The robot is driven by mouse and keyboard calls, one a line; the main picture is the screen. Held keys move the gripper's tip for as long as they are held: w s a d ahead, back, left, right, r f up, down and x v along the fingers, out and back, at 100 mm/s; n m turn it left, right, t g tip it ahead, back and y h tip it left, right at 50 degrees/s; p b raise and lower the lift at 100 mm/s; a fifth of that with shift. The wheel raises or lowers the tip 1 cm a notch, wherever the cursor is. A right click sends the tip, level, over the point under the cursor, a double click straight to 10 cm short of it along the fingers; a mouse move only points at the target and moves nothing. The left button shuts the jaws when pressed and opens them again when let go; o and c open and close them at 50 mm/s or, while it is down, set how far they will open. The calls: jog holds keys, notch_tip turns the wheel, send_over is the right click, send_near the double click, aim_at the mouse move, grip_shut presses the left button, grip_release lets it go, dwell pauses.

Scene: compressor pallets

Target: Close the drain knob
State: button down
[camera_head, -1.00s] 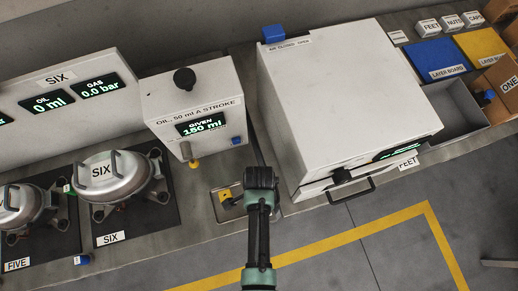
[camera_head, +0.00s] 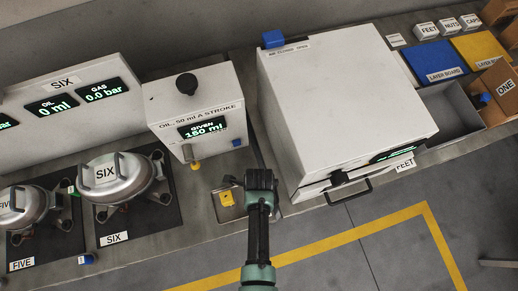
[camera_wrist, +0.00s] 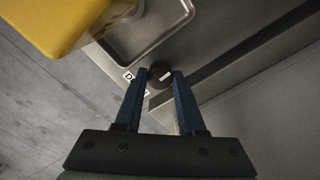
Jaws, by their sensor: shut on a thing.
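The drain knob (camera_wrist: 160,74) is a small round black knob with a white mark, on the bench front by the corner of a shallow metal tray (camera_wrist: 184,22). A partly covered white label (camera_wrist: 128,76) starting with "D" lies beside it. My gripper (camera_wrist: 163,77) has its two blue fingers on either side of the knob, shut on it. In the head view my gripper (camera_head: 258,182) is over the bench edge, right of the tray, and it hides most of the knob area. I cannot read the knob's setting.
A yellow block (camera_head: 227,198) is in the tray; a large yellow part fills the wrist view's upper left. The oil dispenser (camera_head: 190,105) reads 150 ml. A large white cabinet (camera_head: 340,95) stands close right. Compressor SIX (camera_head: 125,180) is left. Open floor lies in front.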

jog(key=shift+m, duration=0.4)
jog(key=c, duration=0.8)
grip_release()
notch_tip(320, 180, up, 13)
jog(key=shift+b, duration=0.45)
